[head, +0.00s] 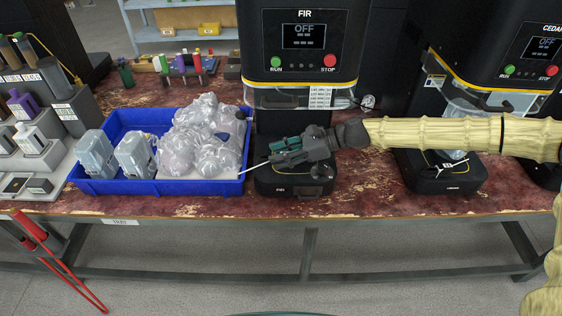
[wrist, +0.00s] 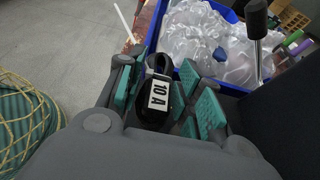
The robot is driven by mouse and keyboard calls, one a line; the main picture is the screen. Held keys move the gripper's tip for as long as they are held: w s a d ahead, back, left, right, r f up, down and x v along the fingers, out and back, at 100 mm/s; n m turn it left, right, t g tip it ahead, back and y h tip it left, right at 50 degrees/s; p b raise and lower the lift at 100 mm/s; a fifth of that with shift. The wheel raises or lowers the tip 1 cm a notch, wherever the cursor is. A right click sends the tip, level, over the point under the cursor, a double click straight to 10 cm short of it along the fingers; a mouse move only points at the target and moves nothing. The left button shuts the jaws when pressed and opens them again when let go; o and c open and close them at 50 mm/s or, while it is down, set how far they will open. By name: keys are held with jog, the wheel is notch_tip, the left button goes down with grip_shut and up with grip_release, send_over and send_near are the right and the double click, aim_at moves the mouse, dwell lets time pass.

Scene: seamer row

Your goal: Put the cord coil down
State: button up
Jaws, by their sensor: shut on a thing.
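The cord coil (wrist: 146,108), black with a white "10 A" label, sits between the teal-padded fingers of my gripper (wrist: 160,80) in the wrist view. My gripper is shut on it. In the head view my gripper (head: 285,150) is in front of the FIR machine (head: 307,42), over its black base (head: 292,184), just right of the blue tray. I cannot make out the coil clearly in the head view. A thin white strip (head: 254,166) sticks out left from near my gripper towards the tray's edge.
The blue tray (head: 150,188) holds clear plastic bags (head: 205,140) and two translucent containers (head: 135,157). The CEDAR machine (head: 500,50) stands at right, with a dark base (head: 437,178) below. A bench strip (head: 350,196) between the bases is clear. A bottle rack (head: 40,110) stands left.

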jog(key=shift+f+p, duration=0.4)
jog(key=shift+f, duration=1.3)
jog(key=shift+f, duration=0.6)
jog(key=o, duration=0.8)
jog(key=shift+o, duration=0.2)
jog(key=shift+r, duration=0.3)
jog(key=b+v, duration=0.1)
jog(key=v, duration=1.1)
jog(key=shift+r+b, duration=0.35)
jog(key=shift+b, duration=0.05)
jog(key=shift+f, duration=0.1)
